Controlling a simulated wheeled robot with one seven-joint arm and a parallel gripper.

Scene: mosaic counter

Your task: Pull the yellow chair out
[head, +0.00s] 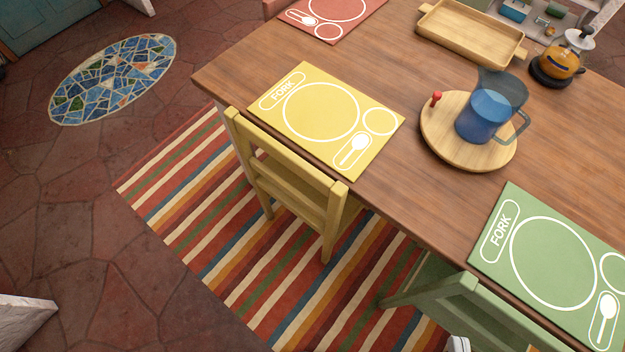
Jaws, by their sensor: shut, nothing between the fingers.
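The yellow chair (290,172) stands upright on the striped rug, at the near long side of the wooden table (420,205). Its slatted back faces me and is close to the table edge, below the yellow placemat (325,117). Its seat is mostly hidden behind the back and under the table top. My gripper cannot be made out in the head view. Only a small white piece shows at the bottom edge, and I cannot tell what it is.
A green chair (460,305) stands to the right at the same side. The striped rug (215,225) and stone floor (90,240) left of and in front of the yellow chair are clear. A blue pitcher (487,112) stands on a round board. A pale block edge (22,318) shows bottom left.

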